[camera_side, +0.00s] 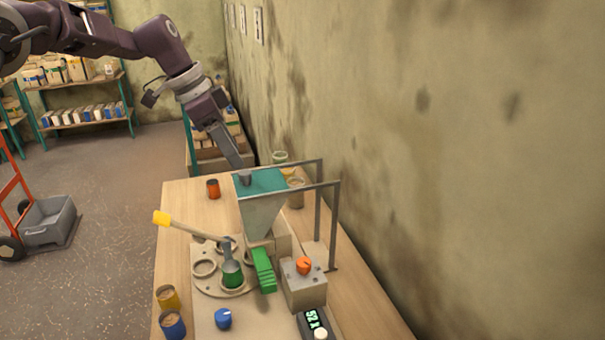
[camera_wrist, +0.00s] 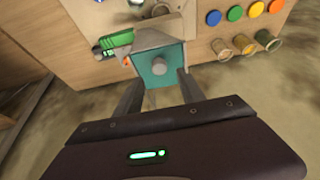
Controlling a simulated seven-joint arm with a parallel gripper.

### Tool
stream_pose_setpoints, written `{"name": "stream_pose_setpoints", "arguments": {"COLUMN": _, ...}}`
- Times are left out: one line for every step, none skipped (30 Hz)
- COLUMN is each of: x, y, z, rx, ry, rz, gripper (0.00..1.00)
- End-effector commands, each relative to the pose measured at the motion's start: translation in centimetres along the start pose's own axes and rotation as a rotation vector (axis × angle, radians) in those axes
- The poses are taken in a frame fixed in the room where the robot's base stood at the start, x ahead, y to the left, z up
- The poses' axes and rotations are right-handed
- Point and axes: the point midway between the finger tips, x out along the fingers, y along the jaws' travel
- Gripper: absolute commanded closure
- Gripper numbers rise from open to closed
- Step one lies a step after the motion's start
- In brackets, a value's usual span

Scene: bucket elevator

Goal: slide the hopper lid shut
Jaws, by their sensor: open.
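The grey funnel hopper (camera_side: 262,215) stands on the table under two rails. Its teal lid (camera_side: 266,181) lies on top; I cannot tell whether it covers the whole opening. A grey knob (camera_side: 244,178) sits at the lid's left end. My gripper (camera_side: 239,166) reaches down from the upper left, its tips close to the knob. In the wrist view, my gripper (camera_wrist: 162,88) has its fingers apart on either side of the teal lid (camera_wrist: 148,76), with the round knob (camera_wrist: 158,67) between and beyond them. Contact with the knob cannot be told.
The rail frame (camera_side: 335,225) stands right of the hopper. In front are a round plate with a yellow-ended lever (camera_side: 190,229), a green stepped piece (camera_side: 263,270) and a box with an orange knob (camera_side: 304,266). The wall is close on the right.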

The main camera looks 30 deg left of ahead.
Motion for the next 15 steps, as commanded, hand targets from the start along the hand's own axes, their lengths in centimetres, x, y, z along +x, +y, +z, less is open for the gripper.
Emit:
{"name": "stream_pose_setpoints", "arguments": {"x": -0.2, "y": 0.0, "z": 0.0, "rx": 0.000, "ry": 0.000, "rz": -0.001, "gripper": 0.54}}
{"name": "stream_pose_setpoints", "arguments": {"x": -0.3, "y": 0.0, "z": 0.0, "rx": 0.000, "ry": 0.000, "rz": 0.000, "gripper": 0.54}}
{"name": "stream_pose_setpoints", "arguments": {"x": -0.4, "y": 0.0, "z": 0.0, "rx": 0.000, "ry": 0.000, "rz": 0.000, "gripper": 0.54}}
{"name": "stream_pose_setpoints", "arguments": {"x": -0.6, "y": 0.0, "z": -0.1, "rx": 0.001, "ry": 0.000, "rz": 0.000, "gripper": 0.54}}
{"name": "stream_pose_setpoints", "arguments": {"x": -0.9, "y": 0.0, "z": -0.3, "rx": 0.001, "ry": 0.001, "rz": 0.000, "gripper": 0.54}}
{"name": "stream_pose_setpoints", "arguments": {"x": -1.5, "y": -0.1, "z": -0.5, "rx": 0.002, "ry": 0.002, "rz": -0.002, "gripper": 0.54}}
{"name": "stream_pose_setpoints", "arguments": {"x": -1.9, "y": -0.1, "z": -0.7, "rx": 0.002, "ry": 0.002, "rz": -0.002, "gripper": 0.54}}
{"name": "stream_pose_setpoints", "arguments": {"x": -2.4, "y": -0.1, "z": -0.9, "rx": 0.001, "ry": 0.003, "rz": -0.003, "gripper": 0.54}}
{"name": "stream_pose_setpoints", "arguments": {"x": -3.0, "y": -0.1, "z": -1.1, "rx": 0.002, "ry": 0.002, "rz": -0.002, "gripper": 0.54}}
{"name": "stream_pose_setpoints", "arguments": {"x": -3.4, "y": -0.1, "z": -1.3, "rx": 0.002, "ry": 0.002, "rz": -0.003, "gripper": 0.54}}
{"name": "stream_pose_setpoints", "arguments": {"x": -3.8, "y": -0.1, "z": -1.5, "rx": 0.001, "ry": 0.002, "rz": -0.003, "gripper": 0.54}}
{"name": "stream_pose_setpoints", "arguments": {"x": -4.4, "y": 0.0, "z": -1.7, "rx": 0.002, "ry": 0.002, "rz": -0.002, "gripper": 0.54}}
{"name": "stream_pose_setpoints", "arguments": {"x": -4.8, "y": -0.1, "z": -1.9, "rx": 0.001, "ry": 0.002, "rz": -0.003, "gripper": 0.54}}
{"name": "stream_pose_setpoints", "arguments": {"x": -5.1, "y": -0.1, "z": -2.0, "rx": 0.000, "ry": 0.001, "rz": -0.001, "gripper": 0.54}}
{"name": "stream_pose_setpoints", "arguments": {"x": -5.4, "y": -0.1, "z": -2.2, "rx": 0.001, "ry": 0.001, "rz": -0.002, "gripper": 0.54}}
